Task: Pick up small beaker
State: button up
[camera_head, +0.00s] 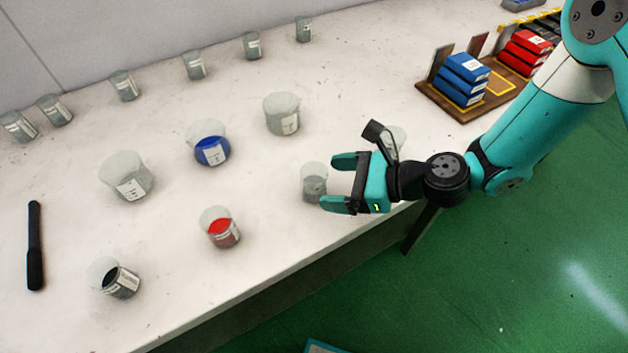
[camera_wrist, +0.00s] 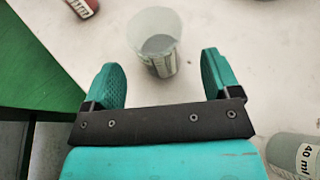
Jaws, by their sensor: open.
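A small clear beaker with grey contents (camera_head: 314,183) stands upright on the white table near its front edge. My gripper (camera_head: 332,182) is open and comes from the right, its two teal fingers pointing at this beaker. In the wrist view the beaker (camera_wrist: 155,42) lies just beyond and between the fingertips (camera_wrist: 160,65). The fingers look empty, and I cannot tell whether the beaker's near side is just inside them.
Larger beakers stand at left (camera_head: 128,180) and centre (camera_head: 282,115); several small ones line the back. A labelled beaker (camera_wrist: 290,152) sits lower right in the wrist view. Boxes on a wooden rack (camera_head: 463,105) stand at right.

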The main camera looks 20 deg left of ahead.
jog(key=x, duration=0.5)
jog(key=shift+p, duration=0.4)
jog(key=c, duration=1)
jog(key=shift+c, duration=0.2)
jog(key=shift+r, duration=0.15)
notch_tip(320, 180, up, 22)
jog(key=p, duration=0.3)
notch_tip(320, 180, up, 8)
jog(key=p, duration=1)
send_over(313, 182)
jog(key=s, duration=0.2)
jog(key=shift+d+b, duration=0.3)
jog(key=shift+w, duration=0.15)
